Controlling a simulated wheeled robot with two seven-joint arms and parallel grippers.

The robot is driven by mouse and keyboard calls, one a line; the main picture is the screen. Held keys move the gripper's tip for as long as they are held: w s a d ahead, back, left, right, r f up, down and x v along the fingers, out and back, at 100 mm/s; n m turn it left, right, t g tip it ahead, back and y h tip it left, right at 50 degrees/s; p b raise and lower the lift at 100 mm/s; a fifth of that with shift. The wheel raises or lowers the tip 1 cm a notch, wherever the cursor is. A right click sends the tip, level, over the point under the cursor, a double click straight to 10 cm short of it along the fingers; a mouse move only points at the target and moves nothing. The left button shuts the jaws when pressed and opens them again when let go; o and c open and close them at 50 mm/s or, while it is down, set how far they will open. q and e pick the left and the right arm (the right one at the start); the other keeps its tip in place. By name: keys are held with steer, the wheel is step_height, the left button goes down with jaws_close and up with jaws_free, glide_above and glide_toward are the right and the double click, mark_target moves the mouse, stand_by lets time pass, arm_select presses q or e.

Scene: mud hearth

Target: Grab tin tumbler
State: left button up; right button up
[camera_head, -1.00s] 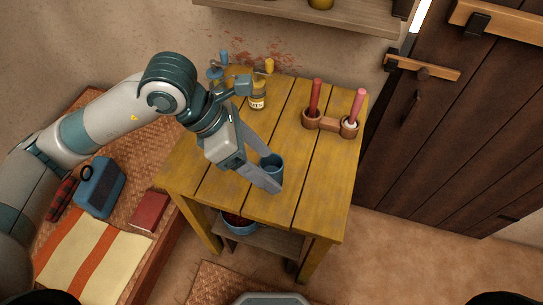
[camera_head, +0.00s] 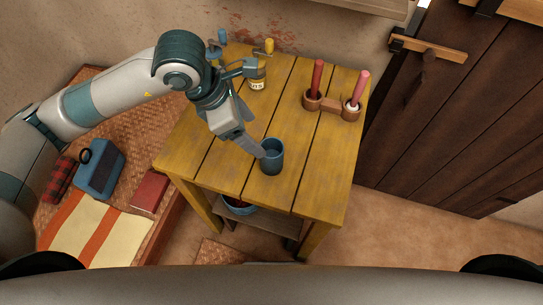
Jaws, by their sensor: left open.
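The tin tumbler (camera_head: 272,160), a small blue-grey cup, stands upright on the yellow plank table (camera_head: 312,190), left of the middle of its front half. My left gripper (camera_head: 262,152) reaches in from the upper left and is open. Its fingers show nearly edge-on, with the tips at the left side of the tumbler's rim. My right gripper is not in view.
A labelled jar (camera_head: 257,80) stands at the back, near my wrist. A blue bowl (camera_head: 240,207) sits on the shelf below. The tabletop right of the tumbler is clear.

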arm_select(q)
steer(key=p, duration=0.3)
glide_above(276, 155)
steer(key=a, duration=0.3)
steer(key=f, duration=0.7)
steer(key=shift+s+d+f, duration=0.2)
steer(key=shift+s+f, duration=0.1)
steer(key=shift+d+f, duration=0.1)
steer(key=shift+f, duration=0.3)
steer(key=shift+d+f+p, duration=0.3)
steer(key=shift+p, duration=0.15)
steer(key=x, duration=0.1)
steer(key=p+x, duration=0.2)
steer(key=shift+s+d+f, duration=0.25)
steer(key=shift+d+f, duration=0.05)
steer(key=shift+w+d+f, duration=0.1)
steer(key=shift+d+f, duration=0.05)
steer(key=shift+f, duration=0.2)
steer(key=c, duration=1.2)
